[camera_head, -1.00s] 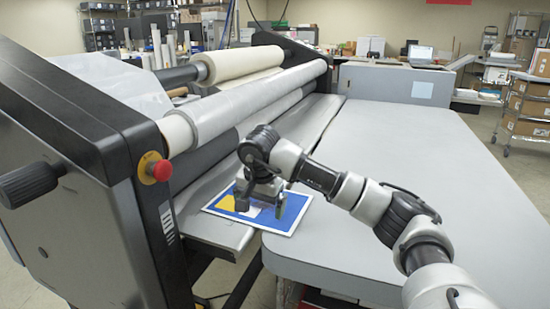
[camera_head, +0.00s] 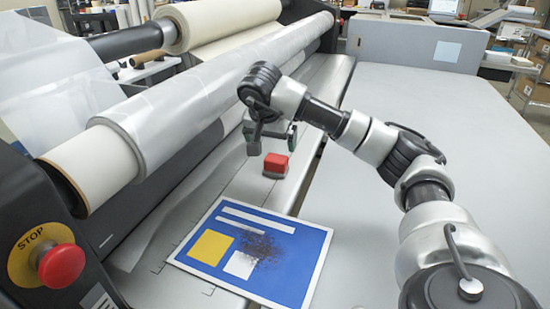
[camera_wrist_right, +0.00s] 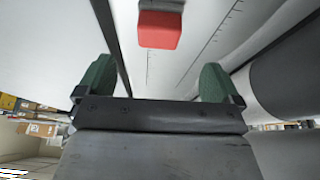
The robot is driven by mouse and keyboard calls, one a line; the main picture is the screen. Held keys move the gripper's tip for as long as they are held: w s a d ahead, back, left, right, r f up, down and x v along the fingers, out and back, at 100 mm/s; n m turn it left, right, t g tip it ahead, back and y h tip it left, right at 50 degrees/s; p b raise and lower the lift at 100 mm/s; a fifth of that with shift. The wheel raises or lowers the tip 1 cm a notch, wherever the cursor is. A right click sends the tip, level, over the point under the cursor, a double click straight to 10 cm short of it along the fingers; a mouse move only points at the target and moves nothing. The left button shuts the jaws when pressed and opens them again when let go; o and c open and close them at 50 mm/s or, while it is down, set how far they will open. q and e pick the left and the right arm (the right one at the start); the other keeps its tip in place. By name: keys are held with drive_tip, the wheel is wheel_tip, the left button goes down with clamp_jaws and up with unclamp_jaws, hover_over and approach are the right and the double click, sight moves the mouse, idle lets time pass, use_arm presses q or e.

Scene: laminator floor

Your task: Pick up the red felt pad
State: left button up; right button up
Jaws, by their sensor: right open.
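The red felt pad (camera_head: 276,163) is a small red block with a pale base, lying on the grey feed table of the laminator, just beyond the printed sheet. My right gripper (camera_head: 272,142) is open and empty, above and close to the pad. In the right wrist view the pad (camera_wrist_right: 159,30) shows at the top, ahead of and between the green fingertips (camera_wrist_right: 157,80), apart from them. My left gripper is not in view.
The laminator rollers (camera_head: 215,95) run along the left. A red stop button (camera_head: 62,266) is at lower left.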

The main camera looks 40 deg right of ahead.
sight(276, 159)
drive_tip(key=x, duration=0.2)
drive_tip(key=shift+s+f, duration=0.15)
drive_tip(key=shift+f, duration=0.2)
drive_tip(key=shift+d+f, duration=0.15)
drive_tip(key=shift+f, duration=0.15)
drive_tip(key=x, duration=0.5)
drive_tip(key=shift+f, duration=0.35)
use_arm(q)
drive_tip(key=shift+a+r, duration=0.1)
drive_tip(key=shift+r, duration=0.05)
use_arm(e)
drive_tip(key=shift+c, duration=0.4)
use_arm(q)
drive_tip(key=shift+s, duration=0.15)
use_arm(e)
drive_tip(key=c, duration=0.9)
